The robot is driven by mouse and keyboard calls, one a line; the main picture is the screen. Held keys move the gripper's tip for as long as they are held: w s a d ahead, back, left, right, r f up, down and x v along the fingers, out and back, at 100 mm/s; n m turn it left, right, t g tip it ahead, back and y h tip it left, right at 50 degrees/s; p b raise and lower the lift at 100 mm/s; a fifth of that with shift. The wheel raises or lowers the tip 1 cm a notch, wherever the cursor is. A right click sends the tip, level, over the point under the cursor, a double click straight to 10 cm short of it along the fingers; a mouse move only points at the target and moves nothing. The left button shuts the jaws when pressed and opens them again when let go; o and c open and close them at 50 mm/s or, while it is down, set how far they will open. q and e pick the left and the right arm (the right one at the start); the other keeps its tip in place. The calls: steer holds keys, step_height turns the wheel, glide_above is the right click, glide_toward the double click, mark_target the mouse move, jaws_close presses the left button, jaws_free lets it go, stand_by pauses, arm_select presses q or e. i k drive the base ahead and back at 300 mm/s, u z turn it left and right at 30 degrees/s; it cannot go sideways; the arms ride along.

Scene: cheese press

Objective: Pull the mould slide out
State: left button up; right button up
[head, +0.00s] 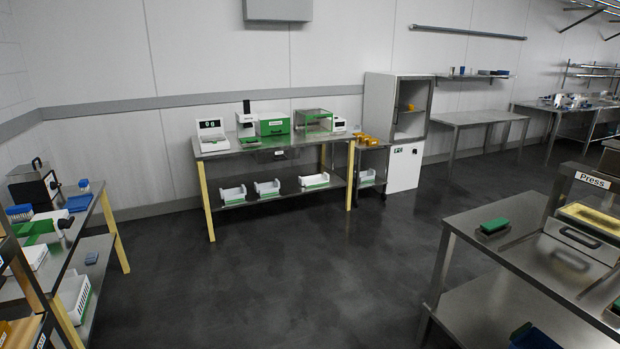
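The press (593,180), marked with a "Press" label, stands on a steel table at the right edge of the head view, partly cut off. Low in it is a steel front with a dark bar handle (579,238), which looks like the mould slide. A pale yellow rectangular frame (598,218) shows just above and behind this handle. I cannot tell how far the slide sits in or out. Neither of my grippers is in view.
The steel table (490,262) has a green block (494,226) at its far left corner and a lower shelf with a blue bin (533,338). Dark floor (290,275) is open to the left. A workbench (270,147) stands at the back wall, shelving at the left.

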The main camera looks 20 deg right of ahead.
mark_target(599, 243)
steer(key=z, duration=0.45)
steer(key=i, duration=0.9)
steer(key=z, duration=1.75)
steer(key=i, duration=0.8)
steer(key=z, duration=0.75)
